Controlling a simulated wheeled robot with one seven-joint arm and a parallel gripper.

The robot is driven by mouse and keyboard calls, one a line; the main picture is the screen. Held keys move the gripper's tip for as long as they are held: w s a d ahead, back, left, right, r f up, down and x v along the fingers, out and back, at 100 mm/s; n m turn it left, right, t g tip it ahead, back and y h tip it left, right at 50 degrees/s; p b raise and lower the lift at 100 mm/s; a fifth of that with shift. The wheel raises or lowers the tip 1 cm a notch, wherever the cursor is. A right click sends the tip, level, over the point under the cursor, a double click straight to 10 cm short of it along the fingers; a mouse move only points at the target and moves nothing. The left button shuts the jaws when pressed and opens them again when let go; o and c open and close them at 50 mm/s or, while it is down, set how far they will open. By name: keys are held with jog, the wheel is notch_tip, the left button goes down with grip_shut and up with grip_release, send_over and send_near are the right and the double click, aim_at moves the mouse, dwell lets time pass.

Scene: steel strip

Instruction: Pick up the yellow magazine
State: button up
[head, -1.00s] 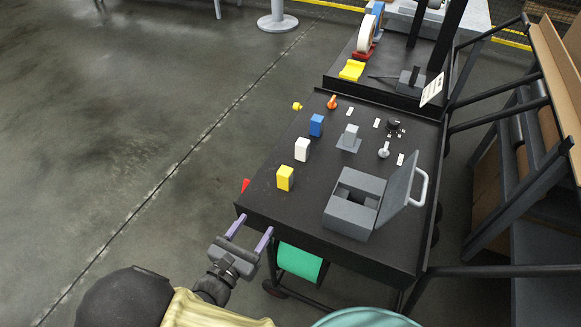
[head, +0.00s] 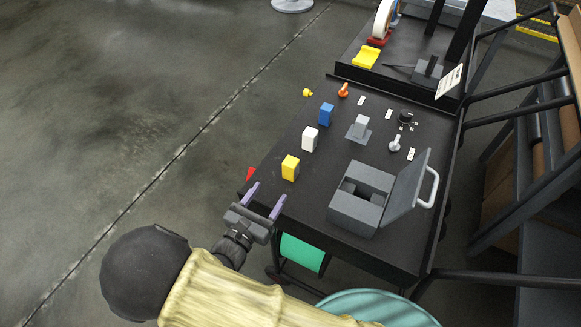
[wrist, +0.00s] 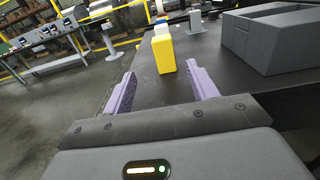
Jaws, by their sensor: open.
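The yellow magazine (head: 290,168) is a small upright block near the left edge of the black table (head: 310,225). It also shows in the wrist view (wrist: 163,54), ahead of and between the two purple fingers. My gripper (head: 264,200) is open and empty at the table's near left corner, just short of the yellow magazine and apart from it. In the wrist view my gripper (wrist: 160,88) has its fingers spread wide.
A white block (head: 310,138) and a blue block (head: 326,114) stand in line behind the yellow one. A grey box (head: 352,210) with an open lid sits to the right. Knobs and labels lie farther back. A red piece (head: 250,174) is at the left edge.

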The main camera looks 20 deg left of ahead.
aim_at(294, 159)
jog(key=w, duration=0.8)
jog(key=shift+w+d, duration=0.15)
jog(key=shift+d, duration=0.2)
jog(key=shift+w+d+r+p, duration=0.1)
jog(key=shift+w+d+p, duration=0.1)
jog(key=shift+w, duration=0.65)
jog(key=shift+w+d+p, duration=0.15)
jog(key=shift+w+p, duration=0.05)
jog(key=shift+w, duration=0.7)
jog(key=shift+w+d+r+p, duration=0.1)
jog(key=shift+w+d+p, duration=0.1)
jog(key=shift+w, duration=0.65)
jog(key=c, duration=1.1)
jog(key=shift+c, duration=0.2)
jog(key=shift+r, duration=0.1)
